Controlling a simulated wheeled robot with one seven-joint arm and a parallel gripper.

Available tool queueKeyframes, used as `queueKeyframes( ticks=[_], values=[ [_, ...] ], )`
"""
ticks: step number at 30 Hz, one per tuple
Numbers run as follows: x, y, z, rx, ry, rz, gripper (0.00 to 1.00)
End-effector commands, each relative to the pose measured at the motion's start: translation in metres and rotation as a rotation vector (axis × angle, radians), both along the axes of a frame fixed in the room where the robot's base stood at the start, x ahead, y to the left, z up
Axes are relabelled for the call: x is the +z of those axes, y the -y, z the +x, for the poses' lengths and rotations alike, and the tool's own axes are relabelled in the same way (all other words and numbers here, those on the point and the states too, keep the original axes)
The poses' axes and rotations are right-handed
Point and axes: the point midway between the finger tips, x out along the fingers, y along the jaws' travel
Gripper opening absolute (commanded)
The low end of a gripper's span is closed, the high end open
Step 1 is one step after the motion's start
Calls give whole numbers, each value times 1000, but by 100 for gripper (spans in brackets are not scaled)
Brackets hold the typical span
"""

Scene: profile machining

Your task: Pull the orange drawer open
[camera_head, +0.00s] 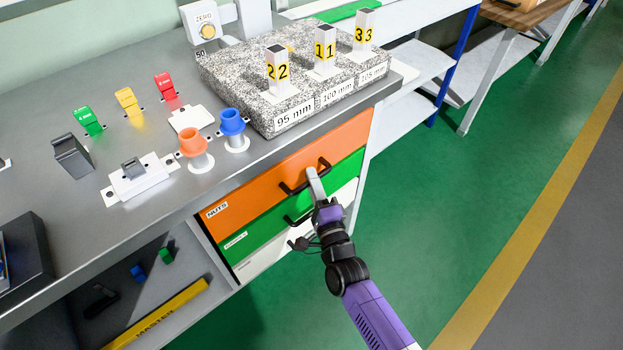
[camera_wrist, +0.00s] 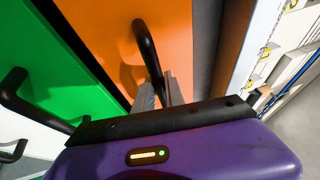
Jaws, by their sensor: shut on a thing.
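The orange drawer (camera_head: 235,195) labelled NUTS is the top one under the grey bench top, and its front looks flush with the cabinet. Its black bar handle (camera_head: 290,188) is in the middle of its front. My gripper (camera_head: 315,178) is at the right part of this handle. In the wrist view the orange drawer (camera_wrist: 128,30) fills the upper middle, and its black handle (camera_wrist: 146,45) runs down between the grey fingers of my gripper (camera_wrist: 160,92). The gripper is shut on the handle. The fingers hide the handle's lower end there.
A green drawer (camera_head: 250,228) with its own black handle and a white drawer (camera_head: 258,262) sit below. On the bench (camera_head: 60,235) stand a granite block (camera_head: 230,80) with numbered posts, and orange and blue holders. Green floor (camera_head: 430,220) lies free to the right.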

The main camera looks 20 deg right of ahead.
Motion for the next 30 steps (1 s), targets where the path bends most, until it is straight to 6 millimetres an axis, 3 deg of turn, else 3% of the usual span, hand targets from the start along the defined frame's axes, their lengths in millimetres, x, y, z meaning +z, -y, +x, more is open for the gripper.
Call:
queueKeyframes(
  ticks=[8,21,30],
  values=[
    [-3,12,-40,1,-4,-3,0],
    [-3,47,-149,3,-7,-3,0],
    [-2,64,-202,2,-6,-2,0]
  ],
)
